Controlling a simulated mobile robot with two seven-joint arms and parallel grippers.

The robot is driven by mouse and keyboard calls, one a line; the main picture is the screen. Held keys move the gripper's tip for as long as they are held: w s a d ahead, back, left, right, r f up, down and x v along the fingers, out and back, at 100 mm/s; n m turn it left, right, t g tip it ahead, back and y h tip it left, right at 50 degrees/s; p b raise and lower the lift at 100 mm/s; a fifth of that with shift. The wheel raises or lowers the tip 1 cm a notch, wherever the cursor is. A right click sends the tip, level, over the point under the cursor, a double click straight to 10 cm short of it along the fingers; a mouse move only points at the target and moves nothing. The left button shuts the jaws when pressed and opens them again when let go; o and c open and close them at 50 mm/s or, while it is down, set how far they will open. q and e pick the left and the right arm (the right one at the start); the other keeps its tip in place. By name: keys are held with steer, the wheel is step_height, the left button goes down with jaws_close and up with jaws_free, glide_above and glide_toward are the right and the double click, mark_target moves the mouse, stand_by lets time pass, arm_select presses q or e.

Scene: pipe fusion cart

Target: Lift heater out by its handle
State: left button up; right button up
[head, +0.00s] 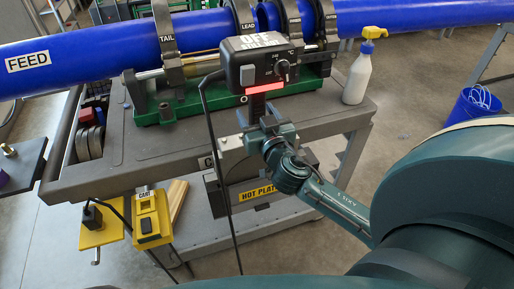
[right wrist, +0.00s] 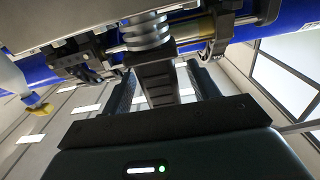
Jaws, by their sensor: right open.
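The heater's black control box (head: 262,62) stands upright at the front edge of the cart, with a dial, an OFF label and a red strip. A dark handle (head: 259,104) runs down below the box. Its lower part drops toward a holder marked HOT PLATE (head: 258,192), so the plate itself is hidden. My right gripper (head: 262,120) is at the handle, below the box. In the right wrist view the open fingers (right wrist: 166,88) stand on either side of the dark handle (right wrist: 157,82), with gaps visible. My left gripper is not in view.
A blue pipe (head: 100,48) lies in green-based clamps (head: 168,113) behind the box. A white spray bottle (head: 357,80) stands at the cart's right. A black cable (head: 212,130) hangs left of the handle. A yellow CART socket box (head: 152,222) hangs at the front.

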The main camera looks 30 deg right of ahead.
steer(key=shift+x, duration=0.95)
jaws_close()
